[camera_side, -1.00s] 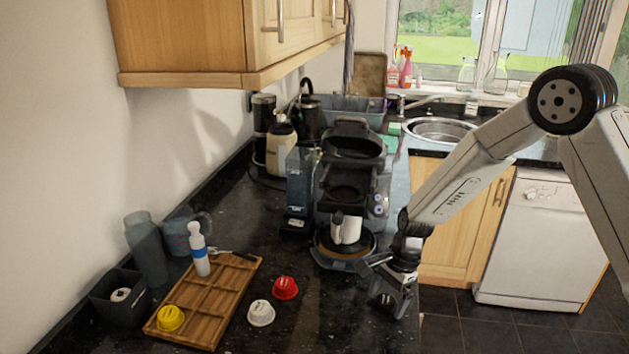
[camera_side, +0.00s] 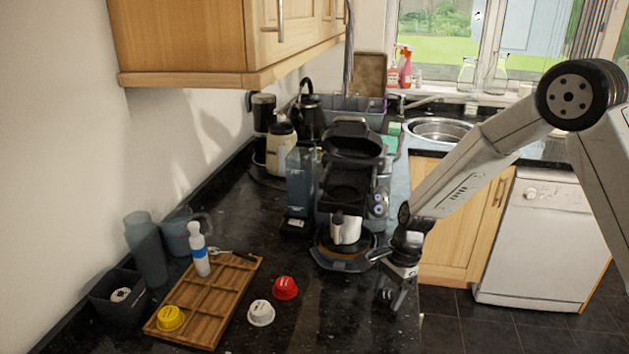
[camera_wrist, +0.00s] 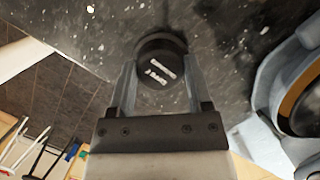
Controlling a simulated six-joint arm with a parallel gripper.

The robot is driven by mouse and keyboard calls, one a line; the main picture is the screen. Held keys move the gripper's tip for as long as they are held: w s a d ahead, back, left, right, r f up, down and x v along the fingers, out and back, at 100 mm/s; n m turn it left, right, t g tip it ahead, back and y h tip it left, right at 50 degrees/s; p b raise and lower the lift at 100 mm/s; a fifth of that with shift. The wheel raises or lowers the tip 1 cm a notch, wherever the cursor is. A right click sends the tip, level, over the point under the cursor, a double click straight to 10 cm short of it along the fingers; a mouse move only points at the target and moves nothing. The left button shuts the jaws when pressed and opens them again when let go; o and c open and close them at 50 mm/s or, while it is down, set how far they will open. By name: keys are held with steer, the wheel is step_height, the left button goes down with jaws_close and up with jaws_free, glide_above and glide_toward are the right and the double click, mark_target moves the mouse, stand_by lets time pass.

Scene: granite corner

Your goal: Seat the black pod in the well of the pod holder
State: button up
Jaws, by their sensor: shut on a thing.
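My gripper (camera_side: 387,296) is low over the right edge of the dark counter in the side view. In the wrist view its two fingers (camera_wrist: 160,72) are shut on either side of the black pod (camera_wrist: 158,58), a small round dark pod with white marks on its face. In the side view the pod is hard to make out between the fingers. The coffee machine (camera_side: 352,147) stands behind and left of my gripper with its top lid up.
A white cup (camera_side: 346,229) stands on the machine's base. A red pod (camera_side: 285,288) and a white pod (camera_side: 261,313) lie on the counter. A wooden tray (camera_side: 224,297) holds a yellow pod (camera_side: 171,318). Counter between the pods and my gripper is clear.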

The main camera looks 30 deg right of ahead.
steer(key=s+d+r, duration=0.1)
steer(key=s+r, duration=1)
steer(key=s, duration=0.3)
steer(key=shift+r, duration=0.3)
steer(key=shift+w, duration=0.1)
stand_by(0.6)
steer(key=w+r+n+h, duration=0.2)
steer(key=w+r+n, duration=0.3)
steer(key=n, duration=0.5)
steer(key=w+r+n+h, duration=0.2)
steer(key=w+r+n, duration=0.3)
steer(key=r+n, duration=0.4)
steer(key=w+a+r+n+g+h, duration=0.1)
steer(key=w+r+n+h, duration=0.1)
steer(key=w+r+n, duration=0.2)
steer(key=shift+w+r+n, duration=0.4)
steer(key=shift+r+n, duration=1.1)
steer(key=shift+n, duration=2.9)
